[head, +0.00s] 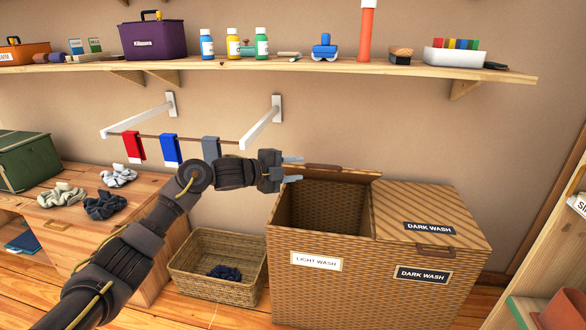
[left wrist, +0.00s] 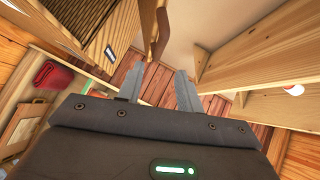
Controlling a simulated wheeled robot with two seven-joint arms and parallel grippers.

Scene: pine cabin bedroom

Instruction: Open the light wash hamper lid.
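The wicker hamper (head: 330,249) has two sides. The left side bears a "LIGHT WASH" label (head: 316,261), and its compartment shows open and dark inside. The light wash lid (head: 345,176) is raised at the back of the opening, with a brown handle (head: 322,167) on its upper edge. The dark wash lid (head: 442,205) lies flat and shut. My left gripper (head: 294,168) is open beside the raised lid's left end, close to the handle; I cannot tell if they touch. Its parted fingers show in the left wrist view (left wrist: 157,85). My right gripper is out of view.
A wicker basket (head: 215,294) with dark cloth stands left of the hamper. A wooden bench (head: 135,215) with crumpled cloths is further left. A wall rack (head: 180,141) with hanging cloths and a loaded shelf (head: 300,67) are above. A wooden unit (head: 545,255) stands at right.

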